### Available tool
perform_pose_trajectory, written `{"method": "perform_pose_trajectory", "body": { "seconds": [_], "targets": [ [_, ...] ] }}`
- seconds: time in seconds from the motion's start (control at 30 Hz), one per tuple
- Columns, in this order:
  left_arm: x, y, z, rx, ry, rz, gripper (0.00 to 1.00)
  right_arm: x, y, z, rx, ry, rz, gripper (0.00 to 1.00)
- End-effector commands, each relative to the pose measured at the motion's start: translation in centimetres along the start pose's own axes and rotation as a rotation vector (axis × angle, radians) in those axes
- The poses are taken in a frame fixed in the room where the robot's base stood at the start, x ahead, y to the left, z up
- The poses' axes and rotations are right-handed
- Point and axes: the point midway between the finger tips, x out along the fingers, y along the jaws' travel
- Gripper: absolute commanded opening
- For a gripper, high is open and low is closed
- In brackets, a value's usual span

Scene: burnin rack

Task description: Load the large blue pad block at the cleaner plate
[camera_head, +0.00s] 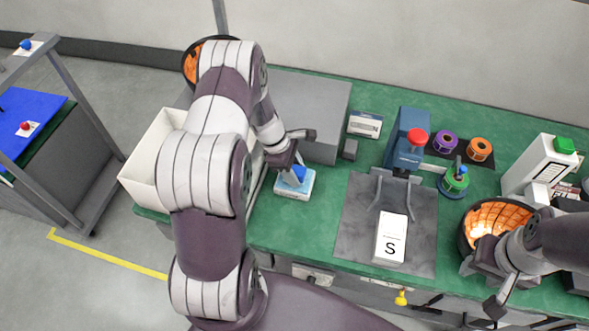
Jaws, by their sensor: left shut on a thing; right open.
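A light blue and white pad block (295,188) with a darker blue top part sits on or just above the green table, left of the grey mat. My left gripper (293,172) is over it, shut on its top part. Whether the block touches the table I cannot tell. My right gripper (495,285) is open and empty at the front right, by a black bowl with an orange inside (493,212). I cannot tell for sure which thing is the cleaner plate.
A grey box (325,100) stands behind the pad block. A white bin (145,175) is left, partly behind my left arm. Tape rolls (480,149) lie at the back right.

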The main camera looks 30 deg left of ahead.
Motion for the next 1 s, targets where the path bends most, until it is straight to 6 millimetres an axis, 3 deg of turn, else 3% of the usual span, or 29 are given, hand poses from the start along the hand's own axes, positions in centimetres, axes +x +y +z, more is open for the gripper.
{"method": "perform_pose_trajectory", "body": {
  "seconds": [0.23, 0.8, 1.0],
  "targets": [
    [-0.3, -0.1, 0.1, -0.001, 0.000, -0.003, 0.22, -0.3, 0.0, 0.0, 0.000, 0.000, 0.000, 0.43],
    [-6.1, 0.0, 2.5, 0.000, 0.000, -0.001, 0.22, -5.9, 0.0, -0.7, 0.000, 0.000, 0.000, 0.43],
    [-6.5, -0.1, 2.7, 0.000, 0.000, -0.002, 0.22, -6.2, 0.0, -0.7, 0.000, 0.000, 0.000, 0.43]
  ]
}}
